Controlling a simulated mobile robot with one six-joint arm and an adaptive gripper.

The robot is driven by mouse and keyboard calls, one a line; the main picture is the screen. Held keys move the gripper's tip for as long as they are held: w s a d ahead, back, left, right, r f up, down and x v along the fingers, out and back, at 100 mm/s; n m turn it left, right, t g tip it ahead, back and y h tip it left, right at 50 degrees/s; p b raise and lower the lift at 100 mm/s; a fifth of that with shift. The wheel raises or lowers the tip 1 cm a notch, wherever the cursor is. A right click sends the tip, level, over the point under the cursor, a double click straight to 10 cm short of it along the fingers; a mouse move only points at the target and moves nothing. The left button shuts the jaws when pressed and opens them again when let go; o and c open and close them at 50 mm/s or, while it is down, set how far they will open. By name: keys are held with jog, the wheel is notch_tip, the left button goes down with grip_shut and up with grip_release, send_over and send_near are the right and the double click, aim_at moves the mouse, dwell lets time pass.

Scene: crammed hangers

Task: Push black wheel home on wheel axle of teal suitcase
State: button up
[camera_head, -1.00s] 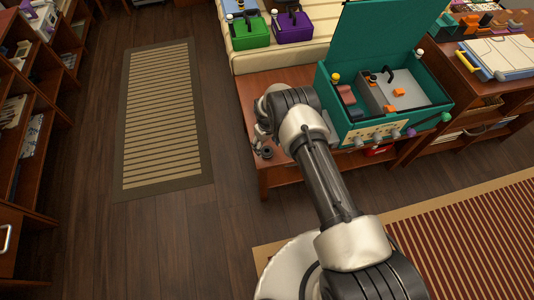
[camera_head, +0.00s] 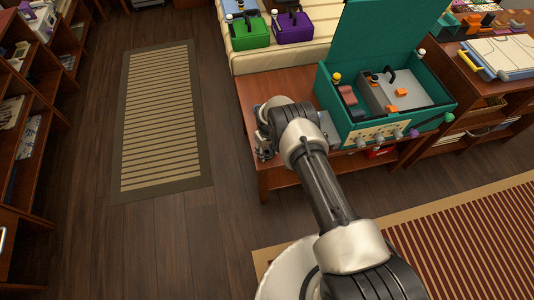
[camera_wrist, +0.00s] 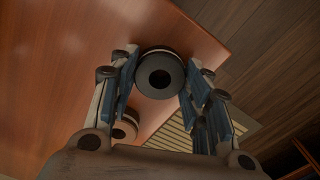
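The teal suitcase (camera_head: 345,128) stands open on the wooden bench, with several small knobs or wheels along its near bottom edge. My gripper (camera_head: 265,150) is left of the suitcase, over the bench's near left part. In the wrist view my gripper (camera_wrist: 161,62) has its two fingers on either side of a black wheel (camera_wrist: 160,88). The fingertips appear to touch the wheel on both sides, and its face with a central hole points at the camera. A second, smaller-looking dark wheel (camera_wrist: 125,131) shows past the left finger, partly hidden by my gripper. The wheel axle cannot be made out.
Green (camera_head: 249,31) and purple (camera_head: 293,28) cases stand on the cushioned bench behind. A cabinet with a blue-and-white case (camera_head: 500,57) is at right. A striped rug (camera_head: 160,120) lies on open floor at left. The bench edge is close to my gripper.

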jog(key=c, duration=0.5)
